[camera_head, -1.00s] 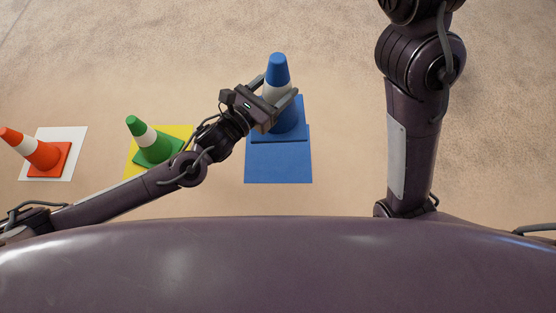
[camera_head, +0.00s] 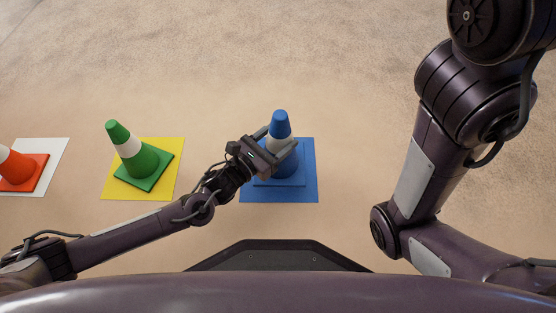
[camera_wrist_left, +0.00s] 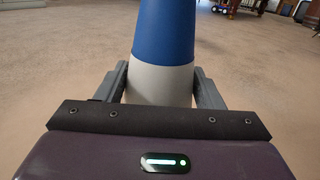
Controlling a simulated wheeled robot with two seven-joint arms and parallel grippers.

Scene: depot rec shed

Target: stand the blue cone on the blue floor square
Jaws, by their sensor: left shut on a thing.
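The blue cone (camera_head: 281,122) has a white band and a square blue base, and it is upright. In the head view its base overlaps the blue floor square (camera_head: 305,191), with blue floor showing around it; whether it touches the floor cannot be told. My left gripper (camera_head: 279,147) is shut on the cone around its white band. The left wrist view shows the cone (camera_wrist_left: 164,35) between the two fingers (camera_wrist_left: 160,88), its base hidden below. My right arm stands at the right of the head view, and its gripper is out of frame.
A green cone (camera_head: 143,160) stands on a yellow square (camera_head: 112,187) to the left. An orange cone (camera_head: 18,169) stands on a white square (camera_head: 55,152) at the far left edge. The carpet beyond the squares is clear. Furniture legs (camera_wrist_left: 240,5) show far off in the wrist view.

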